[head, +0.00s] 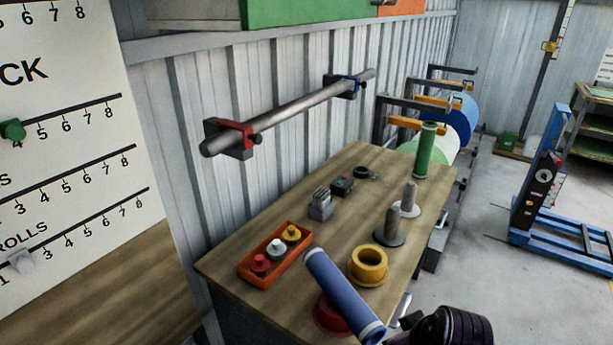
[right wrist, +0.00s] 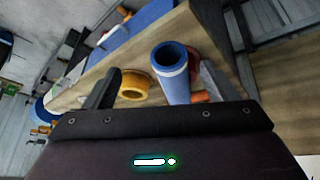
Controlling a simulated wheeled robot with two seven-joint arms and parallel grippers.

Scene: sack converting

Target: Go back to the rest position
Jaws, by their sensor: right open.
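My right gripper (right wrist: 158,80) is open in the right wrist view, with its two fingers spread wide. A blue tube (right wrist: 174,80) with a pale band near its open end shows between the fingers; no finger clearly touches it. In the head view the blue tube (head: 343,292) slants across a red flanged piece (head: 330,318) at the near end of the bench. I cannot tell whether it rests on that piece. A dark part of my right arm (head: 450,328) is at the bottom edge, close to the tube. My left gripper is not in view.
The wooden bench (head: 225,262) holds a yellow flanged ring (head: 367,262), an orange tray (head: 262,280) with spools, two grey posts (head: 392,225) and a green tube (head: 424,150). A metal bar (head: 300,110) is on the wall. A blue lifter (head: 535,205) stands right; floor between is clear.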

